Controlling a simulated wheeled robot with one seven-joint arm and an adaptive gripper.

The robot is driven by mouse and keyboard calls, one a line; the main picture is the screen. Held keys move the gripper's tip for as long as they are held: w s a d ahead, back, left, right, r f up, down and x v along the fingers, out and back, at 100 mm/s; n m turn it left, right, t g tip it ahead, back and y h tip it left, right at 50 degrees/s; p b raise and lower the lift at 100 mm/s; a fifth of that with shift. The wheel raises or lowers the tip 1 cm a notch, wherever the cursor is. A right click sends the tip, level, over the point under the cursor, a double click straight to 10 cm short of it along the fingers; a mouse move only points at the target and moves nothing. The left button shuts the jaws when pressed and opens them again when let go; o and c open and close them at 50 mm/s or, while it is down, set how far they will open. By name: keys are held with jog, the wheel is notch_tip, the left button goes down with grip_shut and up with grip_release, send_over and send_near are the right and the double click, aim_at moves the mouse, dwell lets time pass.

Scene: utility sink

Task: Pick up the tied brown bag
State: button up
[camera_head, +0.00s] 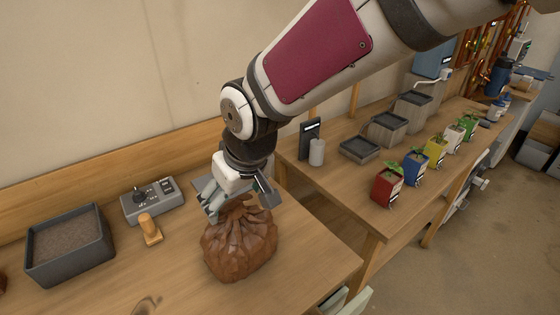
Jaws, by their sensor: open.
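The tied brown bag (240,247) stands on the wooden table in the middle of the head view. It is a crinkled brown sack gathered at its neck. My gripper (238,199) is open and points down at the bag's gathered top. One finger shows on the left of the neck and one on the right. My gripper hides part of the bag's top. I cannot tell whether the fingers touch the bag.
Left of the bag are a wooden stamp-like object (150,230), a grey control box with a joystick (152,198) and a dark soil-filled tray (68,273). On the right table (340,188) stand several coloured plant pots, such as a red one (387,188), and grey bins (384,130).

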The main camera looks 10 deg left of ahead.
aim_at(236, 203)
jog(key=x, duration=0.4)
jog(key=shift+w+d, duration=0.1)
jog(key=shift+d+f, duration=0.1)
grip_shut()
